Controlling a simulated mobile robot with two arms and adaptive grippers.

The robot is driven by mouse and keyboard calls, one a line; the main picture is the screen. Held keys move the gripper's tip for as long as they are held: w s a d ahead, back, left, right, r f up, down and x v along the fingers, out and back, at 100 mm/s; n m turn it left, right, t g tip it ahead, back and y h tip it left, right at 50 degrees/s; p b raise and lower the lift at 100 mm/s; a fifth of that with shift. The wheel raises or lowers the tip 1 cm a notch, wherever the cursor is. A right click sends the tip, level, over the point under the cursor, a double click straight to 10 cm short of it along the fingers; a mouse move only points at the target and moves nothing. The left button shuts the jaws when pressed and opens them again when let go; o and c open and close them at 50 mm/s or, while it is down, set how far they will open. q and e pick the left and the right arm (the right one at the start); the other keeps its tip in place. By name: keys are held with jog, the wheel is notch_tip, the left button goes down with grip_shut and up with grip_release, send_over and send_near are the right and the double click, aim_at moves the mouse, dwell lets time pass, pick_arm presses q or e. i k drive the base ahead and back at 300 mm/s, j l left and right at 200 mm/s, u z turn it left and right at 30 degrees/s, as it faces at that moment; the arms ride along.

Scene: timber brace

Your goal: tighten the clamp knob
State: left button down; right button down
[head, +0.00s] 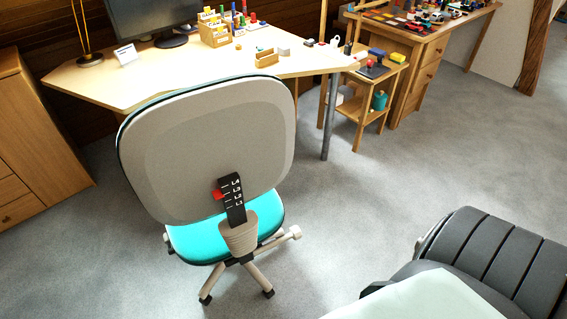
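An office chair with a pale grey backrest shell (210,140) and a turquoise seat (203,242) stands in the middle, its back toward me. A black strip (232,200) with white level marks runs up the back from a beige bracket (238,234). A small red part (217,193) sits at the strip's left edge. A pale knob-like end (295,232) sticks out on a short rod at the lower right of the seat. I cannot tell which of these is the clamp knob, or how tight it is. Neither of my grippers is in view.
A wooden desk (110,88) with a monitor stands behind the chair. A small shelf stand (345,130) and a drawer unit (420,75) are at the back right. A dark ribbed padded thing (500,260) fills the lower right. Grey floor is clear right of the chair.

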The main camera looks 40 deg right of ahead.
aim_at(295, 233)
jog(key=l+u, duration=0.1)
jog(key=l, duration=0.4)
jog(key=k+l+u, duration=0.15)
jog(key=l, duration=0.3)
jog(key=l+u, duration=0.1)
jog(key=l, duration=0.4)
jog(key=k+l+u, duration=0.15)
jog(key=l, duration=0.3)
jog(key=k+l+u, duration=0.1)
jog(key=l, duration=0.35)
jog(key=k+l, duration=0.15)
jog(key=l, duration=0.25)
jog(key=k+l, duration=0.1)
jog(key=l, duration=0.25)
